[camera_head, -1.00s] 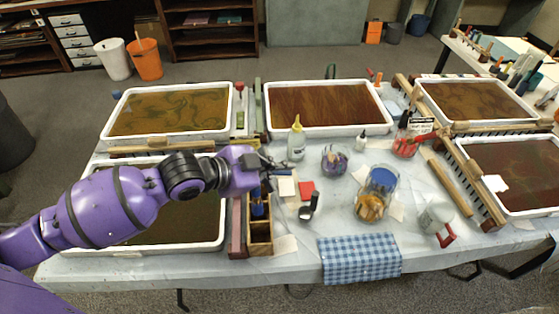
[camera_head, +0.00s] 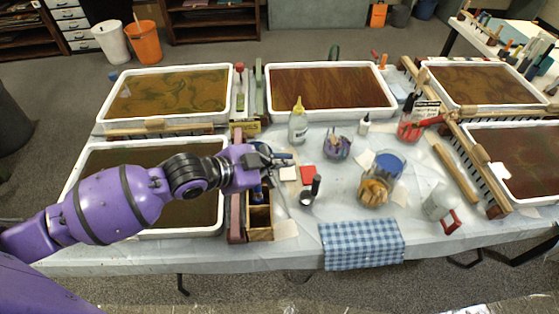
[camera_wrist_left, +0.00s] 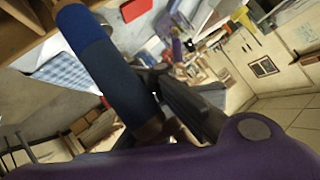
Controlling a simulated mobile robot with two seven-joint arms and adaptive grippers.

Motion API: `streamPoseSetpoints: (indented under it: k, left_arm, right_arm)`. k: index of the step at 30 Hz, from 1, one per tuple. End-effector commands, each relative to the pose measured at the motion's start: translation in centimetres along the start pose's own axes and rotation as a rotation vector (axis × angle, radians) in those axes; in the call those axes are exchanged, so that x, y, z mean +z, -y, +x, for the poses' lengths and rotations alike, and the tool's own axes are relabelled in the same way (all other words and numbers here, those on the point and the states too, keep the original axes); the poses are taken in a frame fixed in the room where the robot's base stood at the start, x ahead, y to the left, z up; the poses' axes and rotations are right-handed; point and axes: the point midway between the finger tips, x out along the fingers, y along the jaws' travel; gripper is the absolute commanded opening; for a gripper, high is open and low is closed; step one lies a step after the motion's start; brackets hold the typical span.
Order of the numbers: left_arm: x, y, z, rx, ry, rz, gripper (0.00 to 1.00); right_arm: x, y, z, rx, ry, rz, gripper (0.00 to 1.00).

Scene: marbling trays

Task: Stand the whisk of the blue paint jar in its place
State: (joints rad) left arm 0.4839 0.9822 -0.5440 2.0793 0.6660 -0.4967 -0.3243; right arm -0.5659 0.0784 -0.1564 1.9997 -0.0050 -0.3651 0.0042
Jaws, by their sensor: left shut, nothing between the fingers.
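My left gripper (camera_head: 279,160) is above the back end of a small wooden box (camera_head: 260,233), with its fingers shut and empty. A blue-handled tool (camera_head: 257,193), which may be the whisk, stands upright in the back part of that box, just below the gripper. In the left wrist view a thick blue handle (camera_wrist_left: 98,62) with a brown end is close beside the dark fingers (camera_wrist_left: 185,100), not between them. Its lower end is hidden. A glass jar with a blue top (camera_head: 390,160) stands to the right on the table. My right gripper is not in view.
Marbling trays (camera_head: 330,118) surround the table's middle. A white bottle (camera_head: 298,128), a jar of tools (camera_head: 337,146), a red square (camera_head: 307,174) and a dark upright item (camera_head: 315,186) stand or lie right of the gripper. A blue checked cloth (camera_head: 362,245) hangs over the front edge.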

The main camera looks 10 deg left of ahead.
Motion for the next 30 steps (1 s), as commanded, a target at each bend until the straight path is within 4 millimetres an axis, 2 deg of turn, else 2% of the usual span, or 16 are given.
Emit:
streamPoseSetpoints:
  k: [13, 19, 26, 30]
  left_arm:
    - [0.0, 0.0, 0.0, 0.000, -0.001, 0.000, 0.00]
    - [0.0, 0.0, 0.0, 0.000, -0.001, 0.000, 0.26]
    - [0.0, 0.0, 0.0, 0.000, 0.000, 0.000, 0.27]
    - [-0.3, 0.2, -0.1, 0.000, -0.001, 0.001, 0.27]
  right_arm:
    - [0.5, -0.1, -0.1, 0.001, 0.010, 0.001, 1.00]
    - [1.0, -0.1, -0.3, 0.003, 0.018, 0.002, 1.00]
    - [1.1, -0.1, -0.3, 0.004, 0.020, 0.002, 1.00]
    - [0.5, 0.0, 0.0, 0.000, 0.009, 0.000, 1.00]
